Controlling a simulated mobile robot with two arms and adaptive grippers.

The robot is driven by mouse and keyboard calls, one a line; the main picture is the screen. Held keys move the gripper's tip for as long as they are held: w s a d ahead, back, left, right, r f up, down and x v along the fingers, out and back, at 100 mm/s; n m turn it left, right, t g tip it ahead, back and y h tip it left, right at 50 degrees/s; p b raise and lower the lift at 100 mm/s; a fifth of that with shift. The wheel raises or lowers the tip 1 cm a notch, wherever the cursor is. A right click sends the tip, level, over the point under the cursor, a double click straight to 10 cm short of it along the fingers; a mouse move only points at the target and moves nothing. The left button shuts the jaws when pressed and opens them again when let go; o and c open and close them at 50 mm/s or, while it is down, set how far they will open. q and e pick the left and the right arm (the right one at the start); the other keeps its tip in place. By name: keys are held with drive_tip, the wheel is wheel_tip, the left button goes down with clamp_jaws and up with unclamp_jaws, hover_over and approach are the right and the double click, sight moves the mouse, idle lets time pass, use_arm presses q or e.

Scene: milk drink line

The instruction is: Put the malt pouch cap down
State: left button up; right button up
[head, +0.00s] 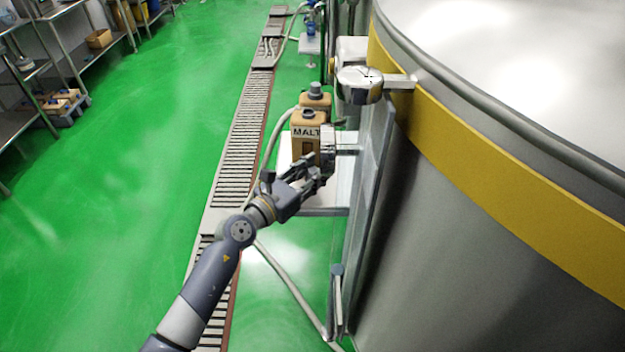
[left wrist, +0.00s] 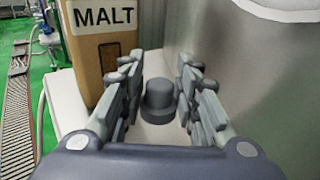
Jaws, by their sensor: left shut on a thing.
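The malt pouch (head: 305,146) is a tan container with a MALT label, standing on a white stand (head: 284,152) beside the big steel tank. It also shows at the upper left in the left wrist view (left wrist: 95,60). My left gripper (head: 318,170) is just in front of the pouch, low over the stand. In the left wrist view, the dark grey malt pouch cap (left wrist: 159,97) is between the fingers of my left gripper (left wrist: 159,85), which is shut on it. I cannot tell whether the cap touches the white surface (left wrist: 155,131). My right gripper is not in view.
A second tan pouch (head: 317,100) with a grey cap stands behind the first. The steel tank (head: 450,230) with a yellow band closes off the right side. A metal fitting (head: 347,145) sits close to the gripper. Green floor (head: 130,200) is free at left.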

use_arm(q)
wheel_tip(320, 180, down, 3)
drive_tip(key=shift+a+f+b, duration=0.1)
drive_tip(key=shift+f+b, duration=0.05)
drive_tip(key=shift+b, duration=0.3)
drive_tip(key=shift+f, duration=0.25)
drive_tip(key=o, duration=0.7)
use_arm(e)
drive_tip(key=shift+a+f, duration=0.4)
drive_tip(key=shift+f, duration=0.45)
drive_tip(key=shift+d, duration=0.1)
